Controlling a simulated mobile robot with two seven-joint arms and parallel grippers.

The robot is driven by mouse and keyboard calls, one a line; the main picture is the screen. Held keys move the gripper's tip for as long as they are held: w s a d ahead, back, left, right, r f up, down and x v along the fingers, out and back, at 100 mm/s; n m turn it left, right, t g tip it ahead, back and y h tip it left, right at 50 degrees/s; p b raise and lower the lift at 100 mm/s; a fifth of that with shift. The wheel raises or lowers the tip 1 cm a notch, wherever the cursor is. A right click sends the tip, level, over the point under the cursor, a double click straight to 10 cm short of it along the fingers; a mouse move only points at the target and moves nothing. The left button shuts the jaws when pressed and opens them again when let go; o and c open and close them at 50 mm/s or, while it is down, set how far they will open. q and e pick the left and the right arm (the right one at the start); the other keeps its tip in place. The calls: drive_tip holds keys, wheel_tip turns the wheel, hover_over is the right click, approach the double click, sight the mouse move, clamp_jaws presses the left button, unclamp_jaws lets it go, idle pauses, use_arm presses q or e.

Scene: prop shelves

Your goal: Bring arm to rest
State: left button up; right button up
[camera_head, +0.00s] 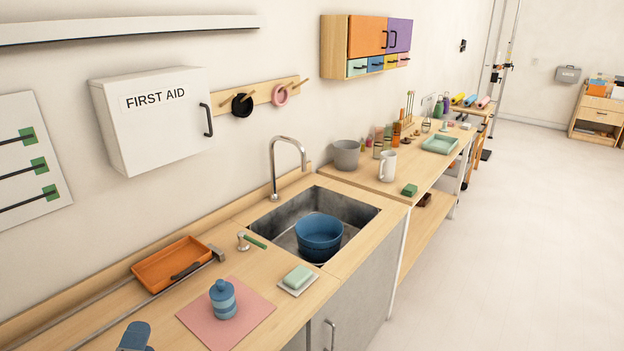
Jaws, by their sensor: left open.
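Only a small part of my left gripper (135,338) shows, a blue and dark piece at the bottom edge, left of the pink mat (250,325). Its jaws are mostly cut off by the frame, and I see nothing held in it. It is apart from the blue striped jar (223,299), which stands upright on the mat. My right gripper is not in view.
An orange tray (160,262) lies behind, beside a metal rail. A soap dish (298,287) and a sink (268,222) with a blue tub (318,240) are to the right. A white first aid cabinet (150,135) hangs above. Open floor lies at the right.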

use_arm(q)
drive_tip(key=s+a+f+n+g+y, duration=0.3)
drive_tip(key=s+f+n+g+y, duration=0.35)
drive_tip(key=n, duration=0.65)
drive_tip(key=s+d+f+n+g+h, duration=0.25)
drive_tip(key=s+g+h, duration=0.2)
drive_tip(key=s, duration=0.25)
drive_tip(key=s+d+f+n+g+h, duration=0.1)
drive_tip(key=s+d+n+g+h, duration=0.3)
drive_tip(key=s, duration=0.3)
drive_tip(key=w+d+f+m+t+h+p, duration=0.1)
drive_tip(key=w+d+f+t+p, duration=0.3)
drive_tip(key=f, duration=0.5)
drive_tip(key=shift+w+d+m+t+h, duration=0.3)
drive_tip(key=shift+w+d+m+t, duration=0.35)
drive_tip(key=shift+w+d+t, duration=0.55)
drive_tip(key=shift+d+f, duration=0.1)
drive_tip(key=shift+d, duration=0.05)
